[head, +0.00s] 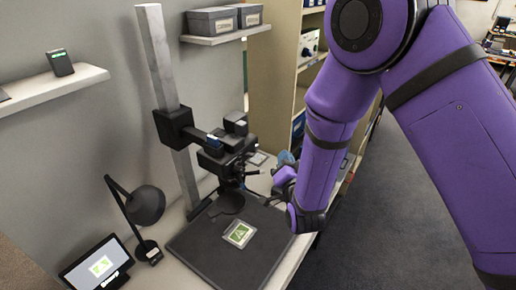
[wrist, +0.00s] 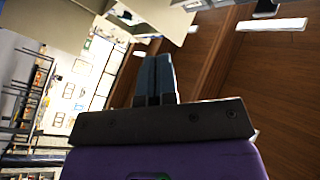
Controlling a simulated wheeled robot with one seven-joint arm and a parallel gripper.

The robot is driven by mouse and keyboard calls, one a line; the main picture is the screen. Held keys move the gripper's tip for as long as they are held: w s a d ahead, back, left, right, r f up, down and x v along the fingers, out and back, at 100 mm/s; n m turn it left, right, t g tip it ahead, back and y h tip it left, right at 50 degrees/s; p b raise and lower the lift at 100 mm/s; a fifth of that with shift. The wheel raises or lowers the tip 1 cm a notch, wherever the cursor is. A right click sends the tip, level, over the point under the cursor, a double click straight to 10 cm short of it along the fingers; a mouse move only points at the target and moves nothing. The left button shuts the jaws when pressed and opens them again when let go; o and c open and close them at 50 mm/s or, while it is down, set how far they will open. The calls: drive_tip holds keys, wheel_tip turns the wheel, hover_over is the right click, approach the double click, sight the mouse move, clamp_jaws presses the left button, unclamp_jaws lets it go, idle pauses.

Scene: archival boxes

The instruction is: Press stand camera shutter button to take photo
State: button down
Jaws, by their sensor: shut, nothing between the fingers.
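The stand camera (head: 226,150) is a black body clamped to a tall grey column (head: 160,60) in the head view, with its lens side down over a dark baseboard (head: 205,245). A small card with a green picture (head: 240,234) lies on the baseboard. The shutter button is too small to make out. My gripper (head: 285,158) is to the right of the camera, with a visible gap between them. In the wrist view its two blue-grey fingers (wrist: 155,78) are together and empty. The camera and stand are not recognisable in the wrist view.
A black desk lamp (head: 146,205) and a small screen (head: 98,264) stand left of the baseboard. Grey archival boxes (head: 212,21) sit on a wall shelf above. A tall beige shelf unit (head: 272,75) stands behind my arm. Grey floor is open at right.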

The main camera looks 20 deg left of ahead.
drive_tip(key=a, duration=0.1)
drive_tip(key=w+a, duration=0.1)
drive_tip(key=a, duration=0.3)
drive_tip(key=shift+w, duration=0.35)
idle(1.8)
drive_tip(key=shift+w+a, duration=0.15)
drive_tip(key=shift+a, duration=0.2)
drive_tip(key=shift+w+a, duration=0.1)
drive_tip(key=shift+a, duration=0.45)
idle(0.8)
drive_tip(key=shift+d, duration=0.1)
drive_tip(key=shift+s+d, duration=0.25)
drive_tip(key=shift+d, duration=0.55)
drive_tip(key=shift+s+d, duration=0.3)
drive_tip(key=shift+d, duration=0.5)
drive_tip(key=shift+s+d, duration=0.25)
drive_tip(key=shift+d, duration=0.55)
drive_tip(key=shift+s+d, duration=0.3)
drive_tip(key=shift+d, duration=0.5)
